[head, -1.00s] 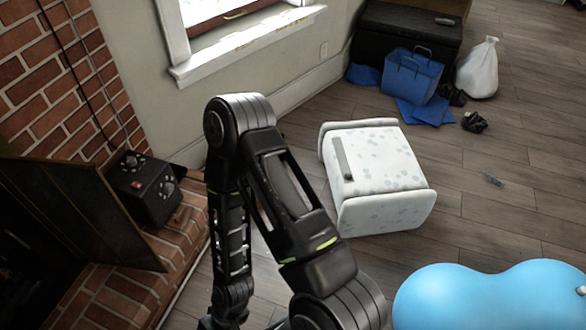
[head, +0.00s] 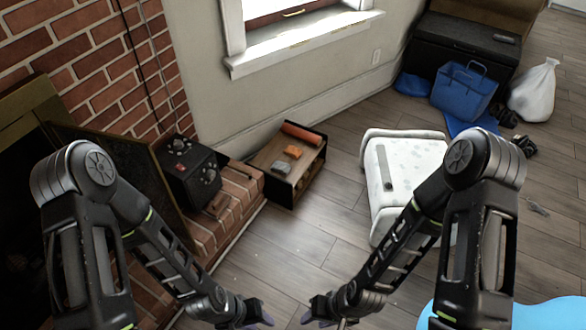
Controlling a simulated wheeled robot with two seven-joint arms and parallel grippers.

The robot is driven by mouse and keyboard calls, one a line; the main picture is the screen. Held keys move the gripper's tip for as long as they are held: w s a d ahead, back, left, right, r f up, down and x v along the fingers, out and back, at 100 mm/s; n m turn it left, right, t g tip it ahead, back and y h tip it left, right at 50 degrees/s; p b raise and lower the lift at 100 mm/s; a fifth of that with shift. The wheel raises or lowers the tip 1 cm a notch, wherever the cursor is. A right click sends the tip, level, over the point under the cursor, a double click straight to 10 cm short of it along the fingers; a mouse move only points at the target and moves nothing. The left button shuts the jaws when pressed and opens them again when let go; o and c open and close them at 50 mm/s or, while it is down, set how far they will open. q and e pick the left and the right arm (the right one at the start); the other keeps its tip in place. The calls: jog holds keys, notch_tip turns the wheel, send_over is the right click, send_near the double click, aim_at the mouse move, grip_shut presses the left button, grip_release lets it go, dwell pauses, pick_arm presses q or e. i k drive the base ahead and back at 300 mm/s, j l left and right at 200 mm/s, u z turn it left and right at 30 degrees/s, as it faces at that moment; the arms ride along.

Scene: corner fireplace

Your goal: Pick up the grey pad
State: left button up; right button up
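A small grey pad (head: 281,167) appears to lie on top of a low wooden box (head: 273,183), in front of an orange block (head: 294,152). A longer grey strip (head: 384,167) lies on the white spotted ottoman to the right. My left gripper (head: 262,316) and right gripper (head: 318,312) are at the bottom middle, facing each other with a gap between them. Both are well nearer to me than the box and touch neither grey thing. Their fingers are small and dark, so I cannot tell how far they are opened.
The ottoman (head: 411,155) stands right of the box. A black device (head: 190,168) sits on the brick hearth (head: 232,207) at left. An orange roll (head: 303,132) lies at the box's back. A blue rounded object (head: 545,313) is at bottom right. Floor before the box is clear.

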aim_at(283, 167)
jog(key=u, duration=2.65)
jog(key=z, duration=2.65)
jog(key=i+z, duration=0.4)
jog(key=i+j+z, duration=0.35)
jog(key=i, duration=0.25)
jog(key=i+j+z, duration=0.25)
jog(key=i+z, duration=0.15)
jog(key=i, duration=0.1)
